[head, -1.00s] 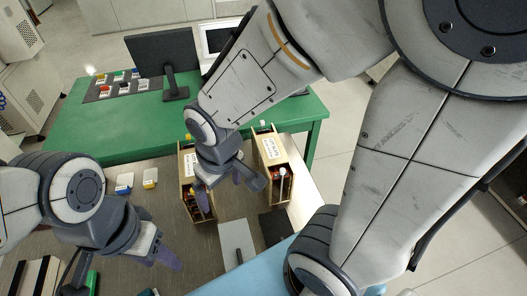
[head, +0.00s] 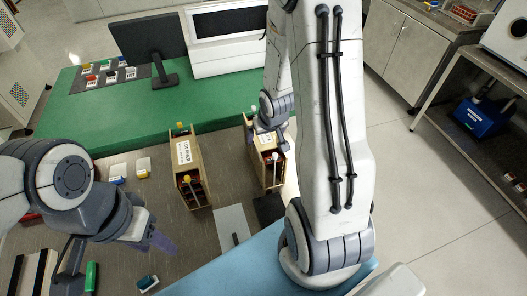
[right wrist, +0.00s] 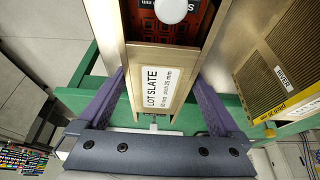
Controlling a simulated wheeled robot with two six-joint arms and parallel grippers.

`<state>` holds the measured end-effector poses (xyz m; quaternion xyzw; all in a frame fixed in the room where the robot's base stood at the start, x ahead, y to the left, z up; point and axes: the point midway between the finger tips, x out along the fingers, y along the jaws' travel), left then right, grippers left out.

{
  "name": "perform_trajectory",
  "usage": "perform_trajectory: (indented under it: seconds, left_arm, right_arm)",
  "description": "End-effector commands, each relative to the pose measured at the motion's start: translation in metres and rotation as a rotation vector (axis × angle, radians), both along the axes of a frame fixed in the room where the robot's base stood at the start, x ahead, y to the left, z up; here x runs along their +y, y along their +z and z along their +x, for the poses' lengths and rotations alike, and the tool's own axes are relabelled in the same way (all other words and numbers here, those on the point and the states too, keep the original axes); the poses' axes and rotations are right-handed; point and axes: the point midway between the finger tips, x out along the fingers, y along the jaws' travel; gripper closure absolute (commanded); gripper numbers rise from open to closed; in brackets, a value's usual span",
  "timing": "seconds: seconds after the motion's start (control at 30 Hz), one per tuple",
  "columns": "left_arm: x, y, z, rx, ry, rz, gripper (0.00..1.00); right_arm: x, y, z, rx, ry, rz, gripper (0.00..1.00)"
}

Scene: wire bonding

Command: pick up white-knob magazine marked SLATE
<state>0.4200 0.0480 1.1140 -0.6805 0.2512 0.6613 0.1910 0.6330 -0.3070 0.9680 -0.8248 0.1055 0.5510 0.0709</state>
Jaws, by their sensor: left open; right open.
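The magazine marked LOT SLATE (right wrist: 140,58) has a white knob (right wrist: 172,10) and fills the upper middle of the right wrist view. In the head view this magazine (head: 272,178) stands upright on the bench, the right one of two, partly hidden by my right arm. My right gripper (right wrist: 158,82) is open, with one purple finger along each side of the labelled end; I cannot tell whether they touch it. It is mostly hidden in the head view. My left gripper (head: 162,242) is open and empty above the bench at lower left.
A second magazine (head: 190,172) with a yellow knob stands to the left, a gap apart. It also shows at the right of the right wrist view (right wrist: 275,60). A grey plate (head: 232,226) and a dark plate (head: 268,208) lie in front. A monitor (head: 142,52) stands behind.

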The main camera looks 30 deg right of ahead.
Motion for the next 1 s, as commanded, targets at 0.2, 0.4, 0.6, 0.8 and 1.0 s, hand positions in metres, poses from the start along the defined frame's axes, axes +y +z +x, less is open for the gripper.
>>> perform_trajectory:
  seconds: [0.2, 0.4, 0.6, 0.8, 1.0]
  left_arm:
    - [0.0, -0.003, 0.0, 0.0, 0.0, 0.0, 0.5]
    - [0.0, 0.0, 0.0, 0.0, 0.0, 0.0, 0.5]
    - [0.0, 0.0, 0.0, 0.0, 0.0, 0.0, 0.5]
    - [0.0, 0.0, 0.0, 0.0, 0.0, 0.0, 0.5]
    - [0.0, 0.0, 0.0, 0.0, 0.0, 0.0, 0.5]
  right_arm:
    - [-0.002, -0.015, 0.008, 0.002, 0.001, 0.0, 0.0]
    - [-0.007, -0.039, 0.022, 0.003, 0.0, 0.001, 0.0]
    - [-0.008, -0.051, 0.027, 0.001, 0.001, -0.001, 0.0]
    - [-0.008, -0.051, 0.027, 0.0, 0.001, -0.002, 0.0]
    - [-0.008, -0.051, 0.027, 0.0, 0.001, -0.002, 0.77]
